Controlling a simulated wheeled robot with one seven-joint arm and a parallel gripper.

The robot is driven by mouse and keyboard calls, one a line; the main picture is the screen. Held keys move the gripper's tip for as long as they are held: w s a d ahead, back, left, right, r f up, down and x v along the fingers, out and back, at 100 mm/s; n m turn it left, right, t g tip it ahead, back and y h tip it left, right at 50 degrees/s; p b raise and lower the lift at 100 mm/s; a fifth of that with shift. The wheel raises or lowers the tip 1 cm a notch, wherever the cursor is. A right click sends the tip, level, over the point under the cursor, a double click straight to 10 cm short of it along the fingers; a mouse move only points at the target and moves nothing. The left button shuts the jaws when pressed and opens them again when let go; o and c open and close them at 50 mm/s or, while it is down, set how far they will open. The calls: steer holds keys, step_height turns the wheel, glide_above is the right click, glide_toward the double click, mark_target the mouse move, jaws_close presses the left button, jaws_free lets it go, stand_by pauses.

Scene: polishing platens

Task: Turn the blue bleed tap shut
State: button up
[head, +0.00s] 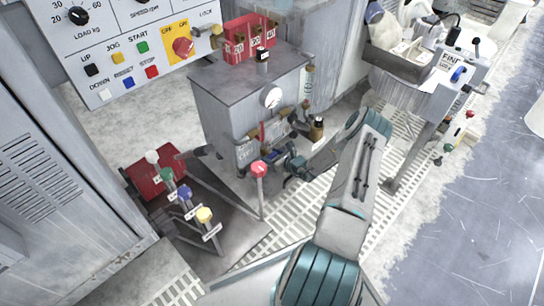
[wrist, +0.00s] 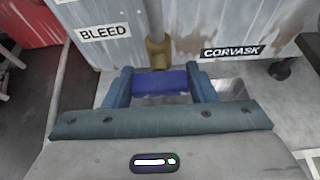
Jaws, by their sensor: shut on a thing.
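The blue bleed tap (wrist: 160,84) shows in the wrist view as a blue handle below a brass fitting (wrist: 158,50) on a vertical pipe. A white BLEED label (wrist: 103,33) is on the grey tank to its upper left. My gripper (wrist: 158,74) is shut on the blue handle, with one teal finger on each side of it. In the head view my gripper (head: 294,165) is low at the front of the grey tank (head: 238,110).
A gauge (head: 271,97) and several brass fittings sit on the tank front close to my gripper. A red-knobbed lever (head: 259,170) stands just left of it. Several coloured levers (head: 186,195) stand further left. A CORVASK label (wrist: 230,51) is right of the pipe.

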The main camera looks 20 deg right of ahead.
stand_by(0.3)
steer(key=o, duration=1)
steer(key=shift+s, duration=0.1)
steer(key=p+v, duration=0.5)
steer(key=v, duration=0.8)
steer(key=shift+s+d+r+p, duration=0.2)
steer(key=shift+s+p, duration=0.1)
steer(key=shift+p, duration=0.1)
